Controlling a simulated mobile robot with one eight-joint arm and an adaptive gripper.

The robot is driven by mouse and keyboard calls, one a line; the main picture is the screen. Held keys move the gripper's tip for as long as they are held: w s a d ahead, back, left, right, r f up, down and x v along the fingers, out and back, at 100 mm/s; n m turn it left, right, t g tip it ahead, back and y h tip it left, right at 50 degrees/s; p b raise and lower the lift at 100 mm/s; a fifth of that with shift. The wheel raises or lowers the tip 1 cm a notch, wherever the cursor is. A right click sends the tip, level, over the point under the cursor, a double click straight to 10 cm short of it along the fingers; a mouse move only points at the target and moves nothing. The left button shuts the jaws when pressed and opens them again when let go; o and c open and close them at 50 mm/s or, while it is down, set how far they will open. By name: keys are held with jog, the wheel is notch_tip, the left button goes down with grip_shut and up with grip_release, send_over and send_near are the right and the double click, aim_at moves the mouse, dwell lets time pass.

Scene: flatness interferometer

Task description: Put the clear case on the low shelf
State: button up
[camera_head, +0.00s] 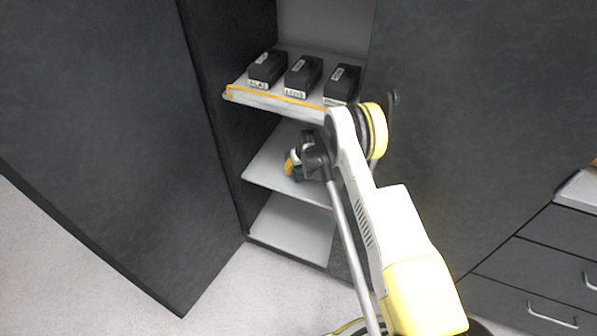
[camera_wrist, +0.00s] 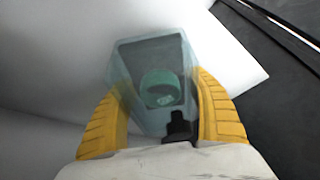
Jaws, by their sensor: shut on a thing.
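The clear case (camera_wrist: 150,55) is a see-through bluish box with a round green thing inside. In the wrist view it sits between the two yellow fingers of my gripper (camera_wrist: 160,118), which is shut on it. In the head view my gripper (camera_head: 292,164) is inside the open cabinet, in front of or over the middle shelf (camera_head: 262,172). The case cannot be made out there. The bottom shelf (camera_head: 290,228) is light grey and its visible part is bare. Whether the case touches a shelf cannot be told.
The upper shelf (camera_head: 245,97) has an orange-marked front edge and holds three labelled black boxes (camera_head: 303,75). Dark cabinet panels stand on both sides of the opening, including a large one at left (camera_head: 110,130). Drawers (camera_head: 540,270) are at the lower right.

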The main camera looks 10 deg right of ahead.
notch_tip(320, 180, down, 2)
jog(key=shift+w+d+f, duration=0.1)
jog(key=shift+f, duration=0.25)
jog(key=shift+w+f, duration=0.1)
jog(key=shift+w, duration=0.1)
jog(key=o, duration=1.4)
jog(key=shift+s, duration=0.1)
jog(key=p+v, duration=0.3)
jog(key=v, duration=0.4)
jog(key=shift+s+r, duration=0.1)
jog(key=shift+r, duration=0.25)
